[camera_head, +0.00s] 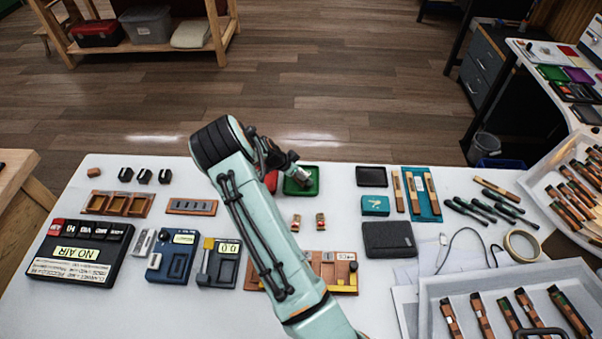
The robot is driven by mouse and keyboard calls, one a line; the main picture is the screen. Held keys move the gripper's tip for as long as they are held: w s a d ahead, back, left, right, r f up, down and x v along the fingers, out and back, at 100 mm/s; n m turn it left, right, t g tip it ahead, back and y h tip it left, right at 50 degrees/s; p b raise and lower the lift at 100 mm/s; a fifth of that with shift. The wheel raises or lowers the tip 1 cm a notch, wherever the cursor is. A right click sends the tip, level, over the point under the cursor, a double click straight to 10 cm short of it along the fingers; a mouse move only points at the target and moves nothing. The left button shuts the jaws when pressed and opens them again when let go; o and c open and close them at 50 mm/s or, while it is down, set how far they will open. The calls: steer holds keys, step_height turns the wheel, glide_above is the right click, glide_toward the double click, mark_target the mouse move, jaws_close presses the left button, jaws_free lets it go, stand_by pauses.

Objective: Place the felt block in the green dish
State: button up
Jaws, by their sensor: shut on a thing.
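The green dish (311,189) lies near the far edge of the white table, at the middle of the camera_head view. My gripper (297,181) is over the left part of the dish, with its fingers pointing down and to the right. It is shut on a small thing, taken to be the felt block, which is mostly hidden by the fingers. I cannot tell whether the block touches the dish floor.
A red dish (271,181) sits just left of the green one, partly behind my arm. A black tray (371,176) lies to the right. Two small wood-and-red parts (320,221) stand in front. Dark blocks (144,176) are at the far left.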

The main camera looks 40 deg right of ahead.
steer(key=shift+f, duration=0.15)
steer(key=o, duration=1)
steer(key=shift+r, duration=0.2)
steer(key=v, duration=1.2)
steer(key=s+a+r+n+y, duration=0.3)
steer(key=s+a+r+n, duration=0.15)
steer(key=a, duration=0.25)
steer(key=s+a+r+n+y, duration=0.2)
steer(key=s+a+r+n, duration=0.25)
steer(key=a, duration=0.25)
steer(key=s+a+r+n+y, duration=0.1)
steer(key=s+a+n, duration=0.3)
steer(key=s, duration=0.4)
steer(key=s+a+r+n+y, duration=0.1)
steer(key=s+a+r+n, duration=0.2)
steer(key=s+a+n, duration=0.2)
steer(key=s+n, duration=0.2)
steer(key=s, duration=0.2)
steer(key=shift+a, duration=0.35)
